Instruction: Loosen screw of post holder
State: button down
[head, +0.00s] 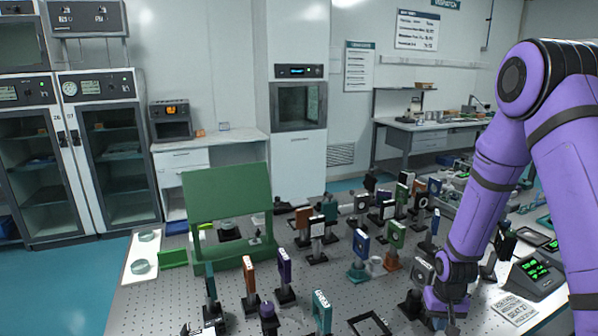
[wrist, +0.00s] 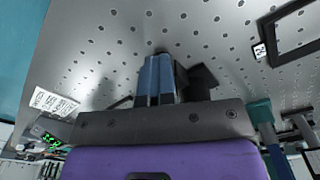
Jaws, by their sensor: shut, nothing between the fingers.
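My gripper (wrist: 158,78) shows in the wrist view as two blue fingers pressed together, shut and empty, pointing down at the perforated table top. A black post holder part (wrist: 200,82) stands just right of the fingers, partly hidden by the gripper body. I cannot tell whether they touch. In the head view my wrist is low at the right, and the fingertips are too small to make out. A grey square mount (head: 423,271) on a black post holder (head: 411,304) stands just left of my wrist. The holder's screw cannot be made out in either view.
Several mounts crowd the optical table (head: 160,310), including a blue one (head: 361,243) and a green one (head: 395,236). A black frame (head: 370,325) lies at the front. A green-lit meter (head: 538,268) and a label card (head: 515,309) lie right of my arm.

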jog(key=shift+s+a+f+g, duration=0.3)
jog(key=shift+s+a+f, duration=0.2)
jog(key=shift+s+a, duration=0.25)
jog(key=shift+w+a+r, duration=0.15)
jog(key=shift+w+r, duration=0.15)
jog(key=shift+r, duration=0.3)
jog(key=r, duration=0.4)
jog(key=shift+w+d+r, duration=0.15)
jog(key=shift+d+r, duration=0.2)
jog(key=shift+r, duration=0.05)
